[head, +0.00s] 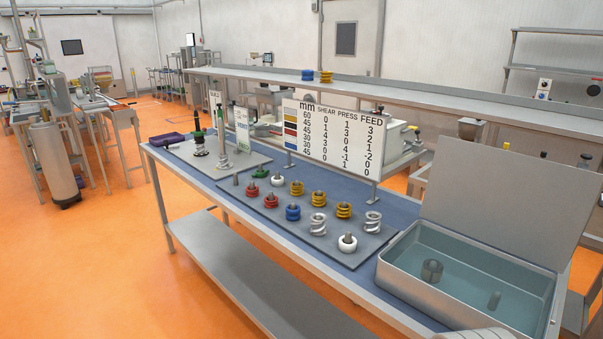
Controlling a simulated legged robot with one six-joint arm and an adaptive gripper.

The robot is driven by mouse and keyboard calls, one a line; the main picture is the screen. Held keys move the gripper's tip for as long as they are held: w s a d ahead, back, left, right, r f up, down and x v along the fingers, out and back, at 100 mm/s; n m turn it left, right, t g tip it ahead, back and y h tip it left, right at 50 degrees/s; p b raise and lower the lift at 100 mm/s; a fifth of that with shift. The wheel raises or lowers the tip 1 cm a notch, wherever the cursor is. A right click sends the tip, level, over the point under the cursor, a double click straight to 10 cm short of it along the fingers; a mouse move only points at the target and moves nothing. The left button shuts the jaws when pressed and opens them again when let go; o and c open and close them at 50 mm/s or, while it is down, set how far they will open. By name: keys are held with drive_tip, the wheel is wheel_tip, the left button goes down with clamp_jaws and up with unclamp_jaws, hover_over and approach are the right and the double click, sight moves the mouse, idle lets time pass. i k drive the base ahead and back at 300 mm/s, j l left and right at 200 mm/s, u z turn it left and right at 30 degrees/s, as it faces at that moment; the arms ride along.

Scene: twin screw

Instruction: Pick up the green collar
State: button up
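A small green collar (260,173) sits on the dark grey plate (330,242) on the blue-topped table, in the plate's far left part. It seems to be around a short dark peg. A bare peg (236,179) stands just left of it, and a white ring (277,180) is close on its right. Another small green part (197,135) shows on an upright fixture farther back; I cannot tell its exact shape. My gripper is not in view.
Red, blue, yellow and silver springs, such as a red one (271,201), stand around the collar. A sign board (332,134) rises behind them. An open metal case (405,286) with a raised lid (490,205) stands at the right. Orange floor (120,240) is free at the left.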

sight(258, 175)
drive_tip(key=i+j+z, duration=0.1)
drive_tip(key=z, duration=0.3)
drive_tip(key=i+j+z, duration=0.1)
drive_tip(key=j+z, duration=0.15)
drive_tip(key=z, duration=0.15)
drive_tip(key=i+j+z, duration=0.1)
drive_tip(key=z, duration=0.3)
drive_tip(key=i+j, duration=0.1)
drive_tip(key=j, duration=0.45)
drive_tip(key=i+j, duration=0.15)
drive_tip(key=j, duration=0.45)
drive_tip(key=i+j, duration=0.1)
drive_tip(key=j, duration=0.45)
drive_tip(key=i+j, duration=0.15)
drive_tip(key=j, duration=0.4)
drive_tip(key=i+j, duration=0.1)
drive_tip(key=j, duration=0.5)
drive_tip(key=i+j, duration=0.1)
drive_tip(key=j, duration=0.45)
drive_tip(key=i+j, duration=0.15)
drive_tip(key=j, duration=0.45)
drive_tip(key=i+j, duration=0.1)
drive_tip(key=j, duration=0.45)
